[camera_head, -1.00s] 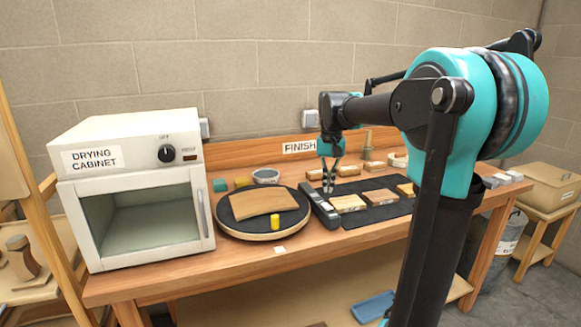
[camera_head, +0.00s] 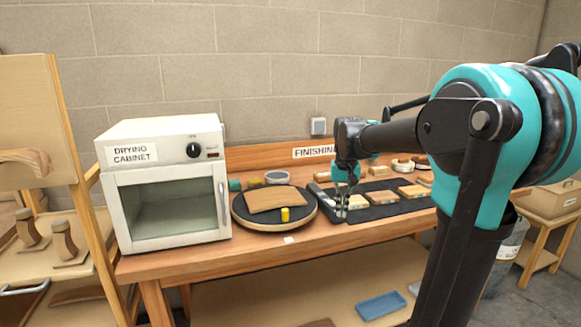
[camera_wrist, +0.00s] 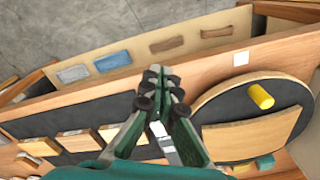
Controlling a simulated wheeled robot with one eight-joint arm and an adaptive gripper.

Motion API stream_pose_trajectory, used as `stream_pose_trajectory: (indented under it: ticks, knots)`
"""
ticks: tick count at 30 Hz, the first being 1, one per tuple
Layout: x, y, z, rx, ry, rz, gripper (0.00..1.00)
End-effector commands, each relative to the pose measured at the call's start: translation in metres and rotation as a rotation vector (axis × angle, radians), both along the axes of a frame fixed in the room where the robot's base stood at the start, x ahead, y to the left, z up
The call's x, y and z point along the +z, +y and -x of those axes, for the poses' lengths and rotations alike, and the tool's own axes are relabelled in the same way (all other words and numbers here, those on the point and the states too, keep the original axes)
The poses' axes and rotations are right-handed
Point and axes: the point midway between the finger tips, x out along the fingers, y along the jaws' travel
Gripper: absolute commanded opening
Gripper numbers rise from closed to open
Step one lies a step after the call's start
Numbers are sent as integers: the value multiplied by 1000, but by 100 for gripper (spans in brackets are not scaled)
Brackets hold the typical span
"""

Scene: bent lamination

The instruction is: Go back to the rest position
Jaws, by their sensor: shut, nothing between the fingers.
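My gripper (camera_head: 342,212) is over the front left corner of the dark mat (camera_head: 375,210) on the workbench. In the wrist view its fingers (camera_wrist: 162,85) are together with nothing between them. Left of it, a round turntable (camera_head: 240,218) bears a curved wooden sheet (camera_head: 275,198) and a small yellow cylinder (camera_head: 285,214). Both also show at the right of the wrist view. My gripper is apart from them. Part of the mat is hidden behind my arm.
A drying cabinet (camera_head: 165,180) stands at the bench's left end with its glass front. Several wooden blocks (camera_head: 382,197) lie on the mat. A wooden rack (camera_head: 65,190) is at far left. A blue tray (camera_head: 381,304) lies on the lower shelf. A side table (camera_head: 540,232) is at right.

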Motion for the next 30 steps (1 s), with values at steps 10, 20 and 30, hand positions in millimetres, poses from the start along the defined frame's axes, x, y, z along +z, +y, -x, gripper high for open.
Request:
stream_pose_trajectory:
  ticks: [10,20,30]
  knots:
    - [-71,-15,60,59,-108,1,0]
    - [-176,-31,172,153,-282,28,0]
    - [-197,-33,197,174,-320,39,0]
